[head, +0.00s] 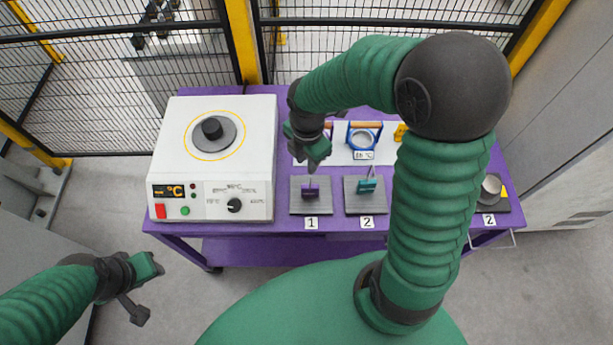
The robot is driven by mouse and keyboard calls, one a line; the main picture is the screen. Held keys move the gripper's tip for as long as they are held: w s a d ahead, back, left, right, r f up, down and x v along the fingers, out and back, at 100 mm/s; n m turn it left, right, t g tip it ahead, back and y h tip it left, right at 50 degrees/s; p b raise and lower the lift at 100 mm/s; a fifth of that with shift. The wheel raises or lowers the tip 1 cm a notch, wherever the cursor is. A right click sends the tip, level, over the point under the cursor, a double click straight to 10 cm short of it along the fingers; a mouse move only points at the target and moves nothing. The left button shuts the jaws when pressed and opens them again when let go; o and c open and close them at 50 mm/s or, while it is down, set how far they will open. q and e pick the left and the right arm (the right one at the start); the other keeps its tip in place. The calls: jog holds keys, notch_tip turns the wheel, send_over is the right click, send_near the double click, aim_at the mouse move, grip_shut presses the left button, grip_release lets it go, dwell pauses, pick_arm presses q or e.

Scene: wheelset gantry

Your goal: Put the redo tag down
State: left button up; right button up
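I cannot tell by any marking which object is the redo tag. A small purple piece with a thin upright stem (310,191) is on the grey plate labelled 1 (325,206). A teal piece with a slanted stem (367,185) is on the grey plate labelled 2 (353,207). My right gripper (313,160) points down just above and behind the purple piece, close to its stem. Whether its fingers touch the stem or hold anything is too small to tell. My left gripper (143,290) is open and empty, off the table at the lower left.
The purple table (340,232) carries a white heater box (240,160) with a round black-knobbed top. A white mat with a blue-framed ring (363,136) lies behind the plates. My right arm hides the table's right-middle. A small metal cup (491,185) stands far right. Black mesh fencing is behind.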

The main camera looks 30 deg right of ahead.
jog(key=s+a+m+t, duration=0.1)
jog(key=s+a+m, duration=0.1)
jog(key=m, duration=0.8)
jog(key=s+a+m+t, duration=0.1)
jog(key=s+m, duration=0.3)
jog(key=m, duration=0.6)
jog(key=shift+s+a+r, duration=0.25)
jog(key=shift+a, duration=0.5)
jog(key=shift+f, duration=0.1)
